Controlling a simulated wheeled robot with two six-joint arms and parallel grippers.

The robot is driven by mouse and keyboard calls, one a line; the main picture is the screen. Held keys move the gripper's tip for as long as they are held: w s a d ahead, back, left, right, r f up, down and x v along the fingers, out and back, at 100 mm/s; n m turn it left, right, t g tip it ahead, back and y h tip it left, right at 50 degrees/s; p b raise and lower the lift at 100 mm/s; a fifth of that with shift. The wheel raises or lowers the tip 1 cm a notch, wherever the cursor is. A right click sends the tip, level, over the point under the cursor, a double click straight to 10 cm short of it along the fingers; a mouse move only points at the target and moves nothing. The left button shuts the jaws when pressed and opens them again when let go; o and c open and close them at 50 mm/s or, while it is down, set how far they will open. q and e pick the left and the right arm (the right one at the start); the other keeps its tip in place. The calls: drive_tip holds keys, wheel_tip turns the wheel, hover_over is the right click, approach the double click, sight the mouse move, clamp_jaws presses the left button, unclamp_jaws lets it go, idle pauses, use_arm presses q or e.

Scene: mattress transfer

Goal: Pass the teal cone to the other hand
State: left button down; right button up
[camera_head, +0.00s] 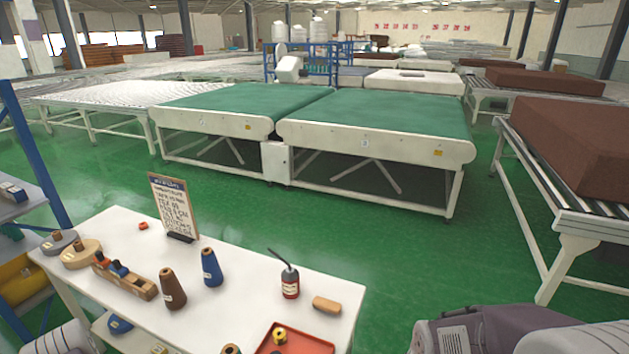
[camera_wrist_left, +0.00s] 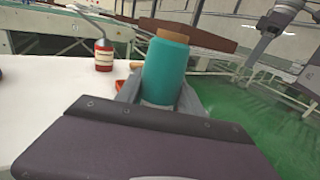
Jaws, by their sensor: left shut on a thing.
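The teal cone (camera_wrist_left: 166,72) stands upright in the left wrist view, with its brown tip at the top. My left gripper (camera_wrist_left: 162,88) is shut on it, with a grey finger on either side of its lower part. The cone's base is hidden behind the wrist housing. A grey arm, seemingly my right one, comes in at the upper right of the left wrist view. Its gripper (camera_wrist_left: 261,46) is small and apart from the cone; whether it is open cannot be told.
The white table (camera_head: 240,280) bears a brown cone (camera_head: 173,290), a blue cone (camera_head: 211,268), a red oil can (camera_head: 290,282), a wooden block (camera_head: 327,305), a sign (camera_head: 174,207) and a red tray (camera_head: 310,341). Green-topped conveyors (camera_head: 380,115) stand beyond open floor.

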use_arm(q)
drive_tip(key=shift+s+d+r, duration=0.2)
drive_tip(key=shift+s+r, duration=0.1)
